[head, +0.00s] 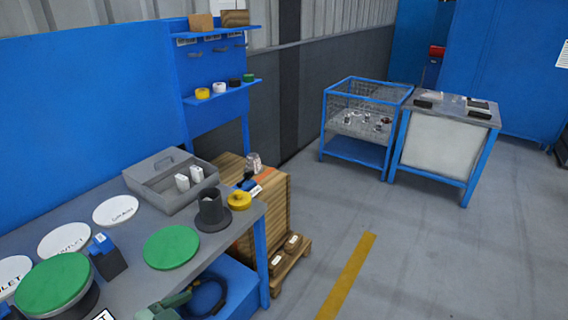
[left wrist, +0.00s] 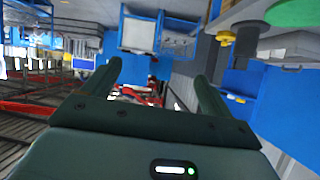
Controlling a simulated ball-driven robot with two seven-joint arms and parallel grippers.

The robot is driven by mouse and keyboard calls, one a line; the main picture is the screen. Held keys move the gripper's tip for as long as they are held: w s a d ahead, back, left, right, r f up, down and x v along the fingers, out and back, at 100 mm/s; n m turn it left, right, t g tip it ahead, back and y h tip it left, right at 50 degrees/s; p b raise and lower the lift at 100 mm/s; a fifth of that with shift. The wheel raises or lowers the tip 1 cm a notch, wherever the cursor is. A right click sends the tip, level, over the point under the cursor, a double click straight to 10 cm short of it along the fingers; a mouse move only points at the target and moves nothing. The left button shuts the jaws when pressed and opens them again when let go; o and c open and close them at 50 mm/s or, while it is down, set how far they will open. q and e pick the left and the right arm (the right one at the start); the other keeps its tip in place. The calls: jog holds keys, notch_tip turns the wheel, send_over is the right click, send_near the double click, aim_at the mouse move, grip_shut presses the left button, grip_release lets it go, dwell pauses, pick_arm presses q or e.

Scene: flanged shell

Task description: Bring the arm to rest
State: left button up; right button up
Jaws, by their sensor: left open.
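My left gripper (left wrist: 158,72) shows in the left wrist view with its two dark green fingers spread wide and nothing between them. Behind the fingers the room appears tilted, with the workbench edge at the upper right. A grey-green part (head: 168,306) at the bottom of the head view, in front of the bench, looks like part of my left arm; its fingers cannot be made out there. My right gripper is in neither view.
A wooden crate (head: 270,215) stands beyond. The floor (head: 440,260) at right is clear.

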pick_arm(q)
jog(key=w+a+f+y, duration=0.35)
jog(key=a+f, duration=0.85)
jog(key=f, duration=0.5)
jog(key=s+a+f+g+y+b, duration=0.1)
jog(key=s+a+f, duration=0.15)
jog(key=f, duration=0.25)
jog(key=s+a+f+n+g+y, duration=0.1)
jog(key=s+a+f, duration=0.1)
jog(key=s+f, duration=0.25)
jog(key=s+a+f+g+y+b, duration=0.1)
jog(key=s+a+f, duration=0.1)
jog(key=f, duration=0.4)
jog(key=s+f+n+g+y, duration=0.1)
jog(key=s+f+g, duration=0.3)
jog(key=s+f, duration=0.9)
jog(key=s+d+f+g+b, duration=0.1)
jog(key=s+d, duration=0.3)
jog(key=s, duration=0.4)
jog(key=s+d+f+n+g+b, duration=0.1)
jog(key=s+d+f, duration=0.1)
jog(key=s+d, duration=0.3)
jog(key=s, duration=0.3)
jog(key=shift+s+d+n+g+h, duration=0.15)
jog(key=shift+d+n+g+h, duration=0.15)
jog(key=shift+g+h, duration=0.1)
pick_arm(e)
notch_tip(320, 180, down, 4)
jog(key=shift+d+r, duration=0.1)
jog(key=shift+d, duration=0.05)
